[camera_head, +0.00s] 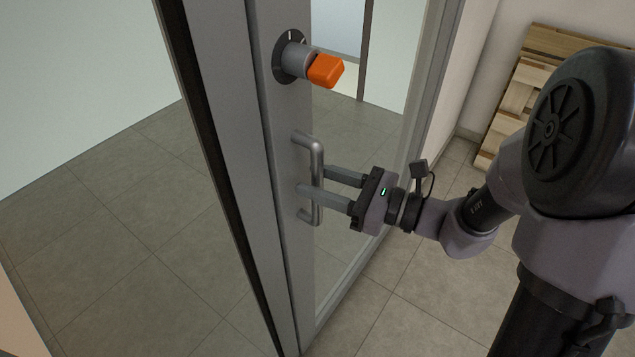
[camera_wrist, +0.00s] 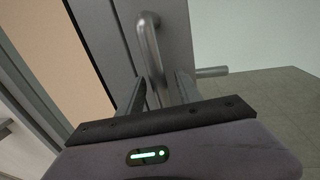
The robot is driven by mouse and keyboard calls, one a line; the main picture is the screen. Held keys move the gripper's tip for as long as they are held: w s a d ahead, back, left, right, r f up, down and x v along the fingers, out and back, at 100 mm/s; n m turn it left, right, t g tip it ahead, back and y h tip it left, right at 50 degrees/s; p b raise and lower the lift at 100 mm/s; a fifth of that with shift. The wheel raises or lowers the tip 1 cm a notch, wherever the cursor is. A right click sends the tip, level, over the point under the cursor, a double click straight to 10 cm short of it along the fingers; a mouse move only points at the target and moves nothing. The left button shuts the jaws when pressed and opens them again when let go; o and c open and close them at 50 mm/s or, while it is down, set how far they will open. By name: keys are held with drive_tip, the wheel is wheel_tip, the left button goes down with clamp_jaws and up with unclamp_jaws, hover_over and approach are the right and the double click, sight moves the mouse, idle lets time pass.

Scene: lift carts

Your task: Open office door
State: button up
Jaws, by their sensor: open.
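The office door (camera_head: 281,232) has a grey metal frame with glass, and it stands ajar, with floor visible past its edge. A silver D-shaped pull handle (camera_head: 318,160) is fixed upright on the door stile. It also shows in the wrist view (camera_wrist: 149,45). An orange knob (camera_head: 326,71) on a round lock sits above the handle. My gripper (camera_head: 312,182) is open, with its two fingers at the handle's height. In the wrist view the fingers (camera_wrist: 158,88) lie on either side of the handle bar. I cannot tell whether they touch it.
A wooden pallet (camera_head: 515,92) leans against the wall at the right. Tiled floor (camera_head: 130,235) is clear on the left of the door. A second metal lever or bar (camera_wrist: 212,72) sticks out to the right in the wrist view.

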drive_tip(key=shift+a, duration=0.15)
clamp_jaws()
idle(1.4)
